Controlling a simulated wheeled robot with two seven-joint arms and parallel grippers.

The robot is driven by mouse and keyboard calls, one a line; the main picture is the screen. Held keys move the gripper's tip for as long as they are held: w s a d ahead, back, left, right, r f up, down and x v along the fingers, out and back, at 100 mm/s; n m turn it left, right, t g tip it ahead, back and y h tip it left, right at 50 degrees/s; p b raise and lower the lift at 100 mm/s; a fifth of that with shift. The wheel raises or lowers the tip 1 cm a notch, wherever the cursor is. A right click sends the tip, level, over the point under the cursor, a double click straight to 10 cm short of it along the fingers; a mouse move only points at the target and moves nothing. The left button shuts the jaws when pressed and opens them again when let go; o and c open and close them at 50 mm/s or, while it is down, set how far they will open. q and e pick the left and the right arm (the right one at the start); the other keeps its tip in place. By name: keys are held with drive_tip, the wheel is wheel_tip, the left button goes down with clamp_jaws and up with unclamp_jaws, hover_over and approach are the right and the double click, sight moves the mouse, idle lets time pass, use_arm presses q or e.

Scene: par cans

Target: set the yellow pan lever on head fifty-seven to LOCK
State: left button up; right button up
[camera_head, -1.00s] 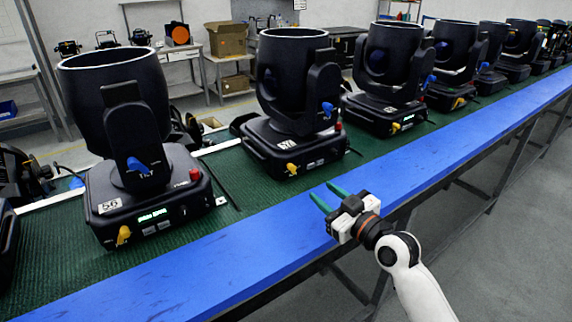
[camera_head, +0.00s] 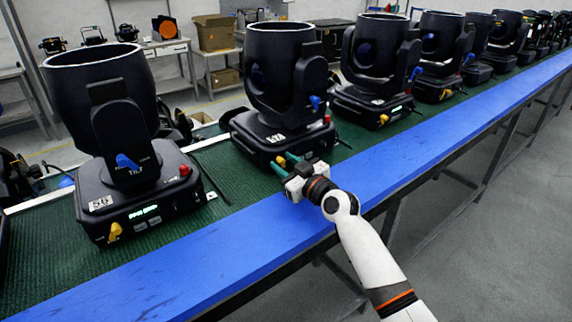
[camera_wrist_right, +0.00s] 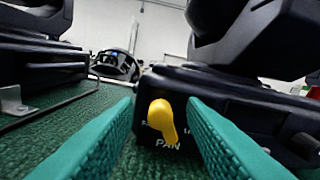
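The second moving head from the left (camera_head: 262,140) carries a white number plate (camera_head: 275,139) that is too small to read surely. Its yellow pan lever (camera_head: 280,161) is low on the front face, partly hidden by my right gripper (camera_head: 286,160). In the right wrist view the yellow lever (camera_wrist_right: 161,118) shows above the word PAN, between the two green fingers (camera_wrist_right: 161,108). The fingers are apart, with a gap on each side of the lever. The lettering beside it is partly covered, and the lever's setting is hard to tell. My left gripper is out of view.
Head 56 (camera_head: 135,195) stands to the left with its own yellow lever (camera_head: 115,232). More heads run along the green mat (camera_head: 222,180) to the far right. A blue edge strip (camera_head: 170,270) borders the bench. A red knob (camera_head: 327,119) is on the target head's corner.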

clamp_jaws()
drive_tip(key=shift+m, duration=0.3)
drive_tip(key=m, duration=0.1)
drive_tip(key=m+b, duration=0.1)
drive_tip(key=shift+w+d+r+m, duration=0.15)
drive_tip(key=shift+w+d+m, duration=0.05)
drive_tip(key=shift+d+m, duration=0.15)
drive_tip(key=shift+w+d+m, duration=0.15)
drive_tip(key=shift+d+m, duration=0.05)
drive_tip(key=shift+m, duration=0.45)
drive_tip(key=shift+w+d+m, duration=0.1)
drive_tip(key=shift+d+m, duration=0.05)
drive_tip(key=shift+m, duration=0.45)
drive_tip(key=m, duration=0.3)
drive_tip(key=shift+w+d+b, duration=0.3)
drive_tip(key=shift+d+b, duration=0.05)
drive_tip(key=shift+w+d+f+m, duration=0.1)
drive_tip(key=shift+d+m, duration=0.05)
drive_tip(key=shift+m, duration=0.65)
drive_tip(key=shift+w+d+f+m, duration=0.1)
drive_tip(key=shift+d+m, duration=0.05)
drive_tip(key=shift+m, duration=0.65)
